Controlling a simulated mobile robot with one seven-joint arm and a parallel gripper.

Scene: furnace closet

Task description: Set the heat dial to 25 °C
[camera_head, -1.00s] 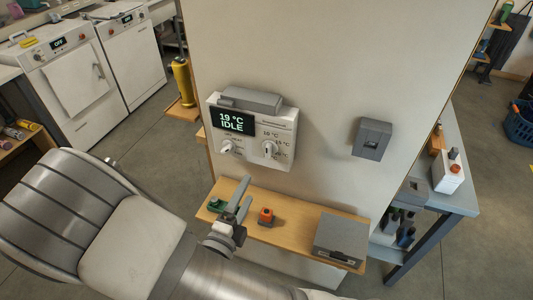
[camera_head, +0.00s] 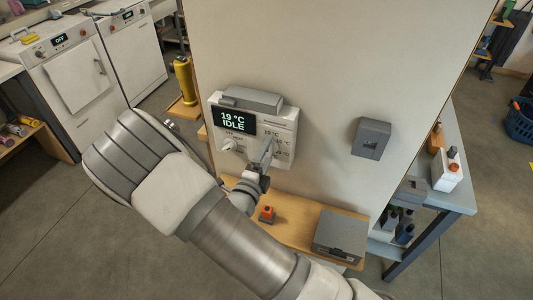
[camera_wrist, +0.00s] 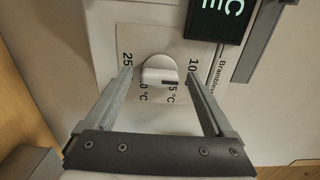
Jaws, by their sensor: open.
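The white heat dial (camera_wrist: 158,68) shows in the wrist view, on a panel with printed marks: 10, 15 °C, one partly covered, and 25. Its dark pointer mark appears to face 15 °C. My open gripper (camera_wrist: 158,74) has one finger on each side of the dial, with gaps visible; contact is not seen. In the head view, my gripper (camera_head: 266,157) is in front of the dial and largely hides it. The control box (camera_head: 281,116) is on the wall, and its display (camera_head: 233,121) reads 19 °C IDLE.
A second knob (camera_head: 229,145) is on the box, left of my gripper. A wooden shelf (camera_head: 290,231) below holds an orange-topped item (camera_head: 267,214) and a grey box (camera_head: 340,236). A grey switch box (camera_head: 371,138) is on the wall to the right.

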